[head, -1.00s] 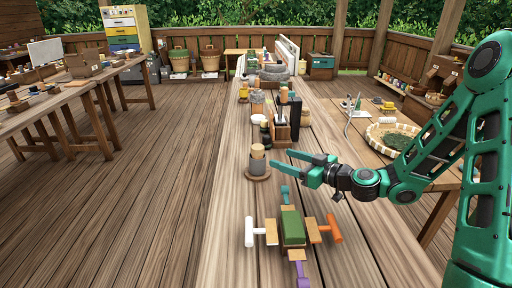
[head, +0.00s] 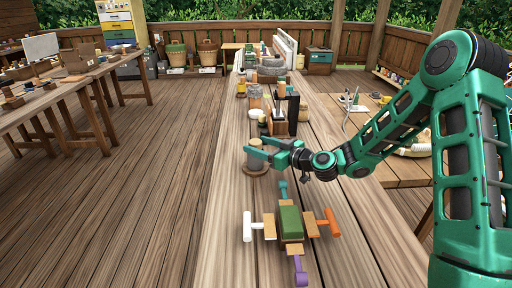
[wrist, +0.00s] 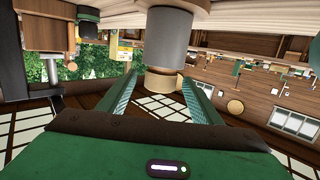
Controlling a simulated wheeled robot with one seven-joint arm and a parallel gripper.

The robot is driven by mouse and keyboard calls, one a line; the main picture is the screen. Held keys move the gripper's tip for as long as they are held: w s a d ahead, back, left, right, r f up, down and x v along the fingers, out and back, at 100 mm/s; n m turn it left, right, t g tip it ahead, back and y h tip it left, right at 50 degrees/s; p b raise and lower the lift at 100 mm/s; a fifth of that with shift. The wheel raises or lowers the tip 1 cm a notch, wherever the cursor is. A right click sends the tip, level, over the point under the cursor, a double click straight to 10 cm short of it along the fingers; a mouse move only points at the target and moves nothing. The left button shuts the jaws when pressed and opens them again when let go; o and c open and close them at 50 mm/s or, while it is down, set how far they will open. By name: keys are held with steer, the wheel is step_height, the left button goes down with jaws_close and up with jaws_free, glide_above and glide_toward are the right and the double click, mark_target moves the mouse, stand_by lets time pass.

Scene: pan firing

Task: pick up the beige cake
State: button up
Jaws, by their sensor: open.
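The beige cake, a short pale cylinder (wrist: 162,84), sits on top of a grey cylinder (wrist: 168,38). In the head view the grey cylinder (head: 256,163) stands upright on a round wooden base (head: 255,172) on the long table; my fingers hide most of the cake there. My gripper (head: 247,147) is open at the top of this stack, pointing left. The wrist view is upside down; there the cake shows between the two fingers of my gripper (wrist: 160,77), with gaps seen on both sides. I cannot tell how deep between them it is.
A green block (head: 291,223) with several coloured handles around it lies on the near table. A dark holder (head: 283,115) with upright tools stands behind the stack. Several jars line the table further back. The table's left strip is clear.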

steer(key=c, duration=1.2)
steer(key=shift+o, duration=0.2)
